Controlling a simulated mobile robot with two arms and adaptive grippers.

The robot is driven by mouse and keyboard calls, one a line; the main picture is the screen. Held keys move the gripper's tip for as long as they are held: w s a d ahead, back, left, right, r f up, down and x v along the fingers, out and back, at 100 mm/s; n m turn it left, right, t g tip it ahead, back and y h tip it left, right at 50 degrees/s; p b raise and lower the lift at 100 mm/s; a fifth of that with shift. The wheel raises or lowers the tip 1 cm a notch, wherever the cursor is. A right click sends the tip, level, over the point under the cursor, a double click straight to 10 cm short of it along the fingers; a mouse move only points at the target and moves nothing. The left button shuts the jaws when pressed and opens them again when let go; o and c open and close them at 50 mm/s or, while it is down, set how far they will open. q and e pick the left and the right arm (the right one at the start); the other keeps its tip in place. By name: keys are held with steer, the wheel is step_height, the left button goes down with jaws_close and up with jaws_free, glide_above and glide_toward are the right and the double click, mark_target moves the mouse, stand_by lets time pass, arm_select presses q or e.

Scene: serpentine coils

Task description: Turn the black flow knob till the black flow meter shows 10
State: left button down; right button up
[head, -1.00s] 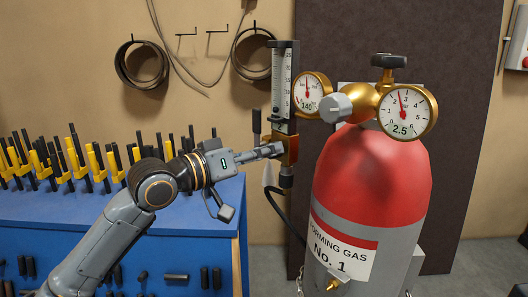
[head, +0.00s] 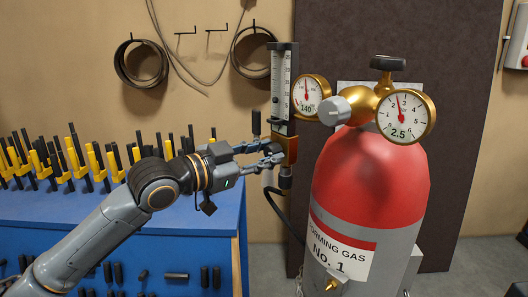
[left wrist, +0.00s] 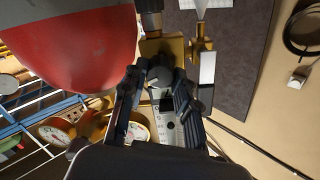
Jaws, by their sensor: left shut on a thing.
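The black flow meter (head: 283,80) stands upright left of the red cylinder, with a white numbered scale; I cannot make out its float or reading. Its brass block (head: 289,149) is at the bottom. My left gripper (head: 276,152) reaches in from the left at this block and is shut on the black flow knob, whose round dark face (left wrist: 160,76) shows between the fingertips in the left wrist view (left wrist: 159,88). In the head view the fingers mostly hide the knob. My right gripper is in neither view.
The red and grey gas cylinder (head: 370,185) stands close right, with brass gauges (head: 405,117) reading 2.5 and 140 on top. A blue bench (head: 200,210) with yellow and black clamps is below left. A black hose (head: 275,205) hangs under the meter.

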arm_select(q)
steer(key=shift+m, duration=0.9)
steer(key=c, duration=1)
jaws_free()
steer(key=v, duration=1.2)
